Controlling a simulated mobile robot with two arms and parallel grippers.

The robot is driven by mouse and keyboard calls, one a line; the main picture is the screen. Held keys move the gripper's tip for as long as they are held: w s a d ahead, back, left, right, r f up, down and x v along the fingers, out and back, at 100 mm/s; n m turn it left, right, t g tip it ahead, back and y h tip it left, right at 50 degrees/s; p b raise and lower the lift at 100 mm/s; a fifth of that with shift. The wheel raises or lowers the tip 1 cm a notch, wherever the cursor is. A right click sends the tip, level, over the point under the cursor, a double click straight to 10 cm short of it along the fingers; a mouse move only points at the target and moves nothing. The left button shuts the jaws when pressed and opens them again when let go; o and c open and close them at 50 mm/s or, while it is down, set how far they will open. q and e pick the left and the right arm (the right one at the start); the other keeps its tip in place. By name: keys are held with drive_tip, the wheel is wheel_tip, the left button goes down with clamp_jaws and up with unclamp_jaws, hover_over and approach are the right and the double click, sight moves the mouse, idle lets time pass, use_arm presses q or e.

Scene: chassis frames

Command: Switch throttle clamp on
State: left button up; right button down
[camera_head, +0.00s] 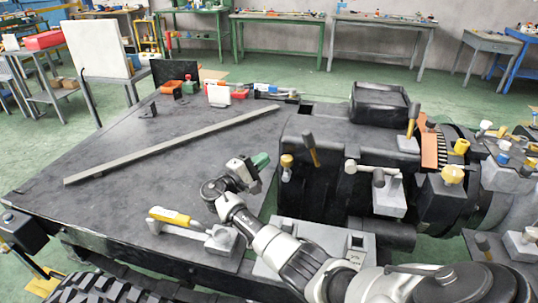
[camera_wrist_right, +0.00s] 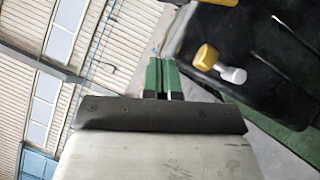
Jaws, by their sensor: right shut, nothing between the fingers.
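My right gripper (camera_head: 262,160) is shut and empty, its green fingertips together above the dark flat deck, just left of the engine block. The fingertips also show in the wrist view (camera_wrist_right: 162,78), pointing away from the camera. Several levers and clamps are in view, and I cannot tell which is the throttle clamp. A clamp with a yellow handle (camera_head: 172,215) lies on the deck's front edge. A yellow-topped knob (camera_head: 287,162) stands right of the gripper, apart from it. A yellow-tipped metal knob (camera_wrist_right: 207,57) is right of the fingertips in the wrist view. My left gripper is not in view.
The dark deck (camera_head: 110,160) carries a long grey bar (camera_head: 175,145). A dark lever (camera_head: 310,148) and a pale T-shaped lever (camera_head: 372,171) stick up from the engine block. Workbenches line the back wall.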

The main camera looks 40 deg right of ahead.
sight(305, 135)
use_arm(q)
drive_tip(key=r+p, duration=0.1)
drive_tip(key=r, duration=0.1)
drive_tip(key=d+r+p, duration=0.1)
drive_tip(key=p, duration=0.1)
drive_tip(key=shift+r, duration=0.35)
use_arm(e)
drive_tip(key=d+r, duration=0.1)
drive_tip(key=d, duration=0.2)
drive_tip(key=s+d+r, duration=0.1)
drive_tip(key=d, duration=0.3)
drive_tip(key=d+r, duration=0.1)
drive_tip(key=d, duration=0.2)
drive_tip(key=shift+s+d, duration=0.2)
drive_tip(key=shift+d, duration=0.05)
drive_tip(key=shift+s+d+r, duration=0.1)
drive_tip(key=shift+r, duration=0.1)
